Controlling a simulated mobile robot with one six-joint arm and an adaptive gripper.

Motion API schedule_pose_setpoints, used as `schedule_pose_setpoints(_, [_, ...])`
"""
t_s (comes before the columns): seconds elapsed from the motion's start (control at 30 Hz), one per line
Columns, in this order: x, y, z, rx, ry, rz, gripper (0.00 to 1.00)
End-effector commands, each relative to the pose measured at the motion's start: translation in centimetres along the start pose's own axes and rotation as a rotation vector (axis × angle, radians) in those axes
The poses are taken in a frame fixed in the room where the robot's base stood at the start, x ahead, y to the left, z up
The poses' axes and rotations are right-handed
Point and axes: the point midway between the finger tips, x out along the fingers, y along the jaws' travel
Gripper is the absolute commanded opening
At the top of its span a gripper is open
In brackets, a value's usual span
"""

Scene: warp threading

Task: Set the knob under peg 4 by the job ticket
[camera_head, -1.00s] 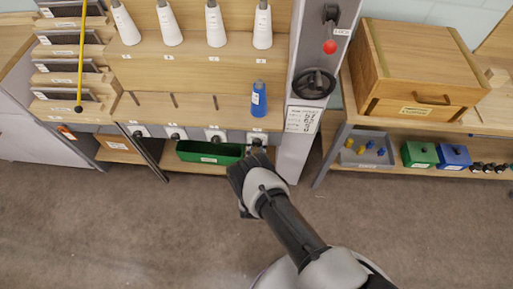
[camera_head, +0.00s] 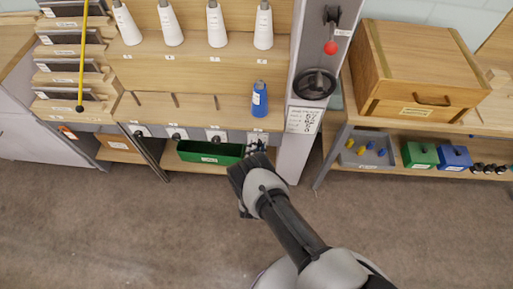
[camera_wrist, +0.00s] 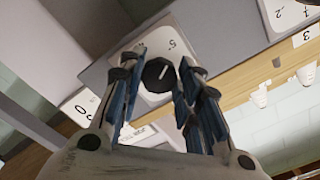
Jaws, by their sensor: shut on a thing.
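The knob under peg 4 (camera_wrist: 158,75) is dark and round with a white pointer line. It sits on a white plate (camera_wrist: 152,45) with a 5 near one corner in the wrist view. My gripper (camera_wrist: 160,88) has its fingers on both sides of the knob and is shut on it. In the head view my gripper (camera_head: 256,150) covers most of this rightmost knob. The job ticket (camera_head: 302,120) is a white card on the grey post to the right; its small print is not readable for me.
Other knob plates (camera_head: 176,133) line the shelf's front edge. A handwheel (camera_head: 314,84) and a red-ended lever (camera_head: 331,47) are on the post (camera_head: 291,150).

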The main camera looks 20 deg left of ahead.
Motion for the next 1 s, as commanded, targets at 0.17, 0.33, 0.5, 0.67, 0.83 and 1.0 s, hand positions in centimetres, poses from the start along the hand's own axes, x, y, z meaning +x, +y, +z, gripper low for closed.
schedule_pose_setpoints(0.17, [-0.03, 0.0, 0.03, 0.027, -0.001, 0.0, 0.08])
schedule_pose_setpoints(0.33, [-0.03, 0.01, 0.02, 0.033, -0.001, 0.0, 0.08])
schedule_pose_setpoints(0.5, [-0.03, 0.01, 0.02, 0.032, -0.001, 0.0, 0.08])
schedule_pose_setpoints(0.67, [-0.03, 0.01, 0.02, 0.031, -0.001, 0.0, 0.37])
schedule_pose_setpoints(0.83, [-0.02, 0.01, 0.01, 0.031, 0.0, 0.0, 0.49])
schedule_pose_setpoints(1.0, [-0.01, 0.01, 0.0, 0.031, 0.0, 0.0, 0.52])
